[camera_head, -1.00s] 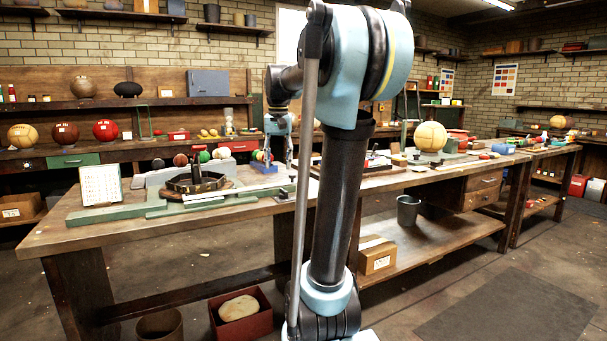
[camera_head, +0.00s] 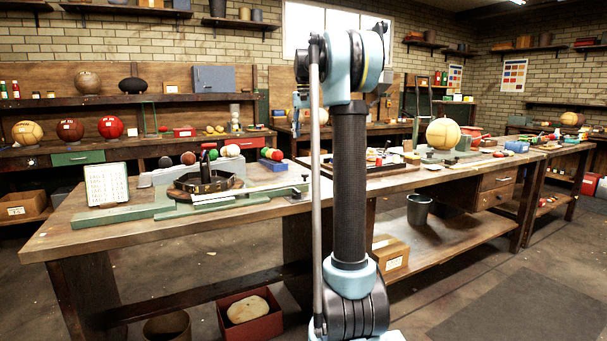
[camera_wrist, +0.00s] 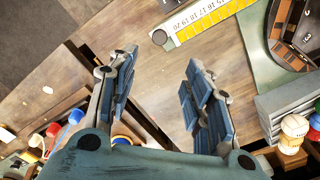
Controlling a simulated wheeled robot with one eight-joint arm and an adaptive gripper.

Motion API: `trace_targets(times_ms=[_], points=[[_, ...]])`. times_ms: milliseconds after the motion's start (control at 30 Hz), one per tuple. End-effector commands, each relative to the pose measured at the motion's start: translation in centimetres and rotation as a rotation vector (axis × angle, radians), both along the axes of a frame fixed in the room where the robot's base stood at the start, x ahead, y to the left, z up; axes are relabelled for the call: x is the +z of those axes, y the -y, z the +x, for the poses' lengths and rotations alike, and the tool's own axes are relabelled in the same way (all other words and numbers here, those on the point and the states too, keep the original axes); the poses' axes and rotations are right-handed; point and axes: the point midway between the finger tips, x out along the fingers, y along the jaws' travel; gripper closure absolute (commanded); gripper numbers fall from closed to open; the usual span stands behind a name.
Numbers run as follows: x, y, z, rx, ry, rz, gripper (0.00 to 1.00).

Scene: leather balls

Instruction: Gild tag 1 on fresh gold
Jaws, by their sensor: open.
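My gripper (camera_wrist: 158,72) is open, with two blue-padded fingers apart and bare wooden bench top between them. In the head view my gripper (camera_head: 296,118) hangs behind and left of my arm, above the bench. No tag numbered 1 and no gold can be made out for sure. A white card with a grid of small reddish marks (camera_head: 106,184) stands at the bench's left end. A green-based fixture with a round dark ring (camera_head: 205,184) lies beside it. In the wrist view a yellow numbered scale (camera_wrist: 205,18) lies beyond the fingertips.
A grey stepped block (camera_wrist: 285,105) is right of the fingers. Red and blue round-topped pieces (camera_wrist: 70,118) are lower left. Several balls (camera_head: 230,151) rest behind the fixture. A large tan ball (camera_head: 443,133) stands farther right. The bench's front left (camera_head: 75,238) is clear.

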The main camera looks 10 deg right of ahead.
Motion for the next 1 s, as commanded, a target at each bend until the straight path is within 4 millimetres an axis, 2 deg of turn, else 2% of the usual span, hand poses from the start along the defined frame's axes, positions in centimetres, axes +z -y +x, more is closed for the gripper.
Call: trace_targets(times_ms=[700,1000], points=[[-12.3,-0.3,0.0,0.004,0.000,0.000,0.54],[-15.6,-0.4,-0.1,0.005,0.000,0.000,0.54]])
